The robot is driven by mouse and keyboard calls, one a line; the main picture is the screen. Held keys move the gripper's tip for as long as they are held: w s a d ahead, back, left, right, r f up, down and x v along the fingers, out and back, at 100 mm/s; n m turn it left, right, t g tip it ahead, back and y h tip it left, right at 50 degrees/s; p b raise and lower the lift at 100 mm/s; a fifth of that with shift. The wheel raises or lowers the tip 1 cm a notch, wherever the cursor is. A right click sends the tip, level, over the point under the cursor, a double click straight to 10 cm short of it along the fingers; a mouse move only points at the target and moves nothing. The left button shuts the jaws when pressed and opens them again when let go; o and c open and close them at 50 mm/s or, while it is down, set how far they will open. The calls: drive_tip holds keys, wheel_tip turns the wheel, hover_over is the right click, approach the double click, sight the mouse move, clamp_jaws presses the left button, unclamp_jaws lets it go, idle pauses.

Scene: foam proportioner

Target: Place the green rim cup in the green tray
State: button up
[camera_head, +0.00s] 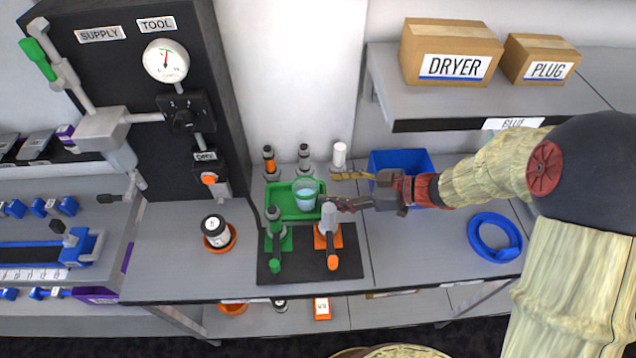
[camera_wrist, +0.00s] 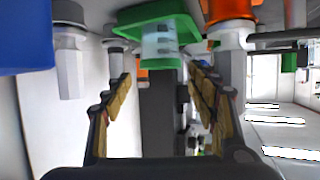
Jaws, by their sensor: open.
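The green rim cup (camera_head: 305,202), clear with pale blue contents, appears upright within the green tray (camera_head: 277,188), toward its right side. The wrist view is upside down; it shows the cup (camera_wrist: 160,45) just beyond the fingertips and against the tray (camera_wrist: 150,12). My gripper (camera_head: 334,190) is open and empty, to the right of the cup and apart from it. Its two fingers show in the wrist view (camera_wrist: 162,92) with a wide gap between them. The cup's lower part is partly hidden by the tray in the wrist view.
A black base (camera_head: 345,265) with green and orange stands is in front of the tray. A grey-white bottle (camera_head: 328,215) stands close to my lower finger. Several bottles line the back, and a blue bin (camera_head: 420,160) is behind my gripper. A blue ring (camera_head: 495,236) lies right.

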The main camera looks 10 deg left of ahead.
drive_tip(key=v, duration=0.3)
drive_tip(key=shift+d+p, duration=0.1)
drive_tip(key=shift+p, duration=0.25)
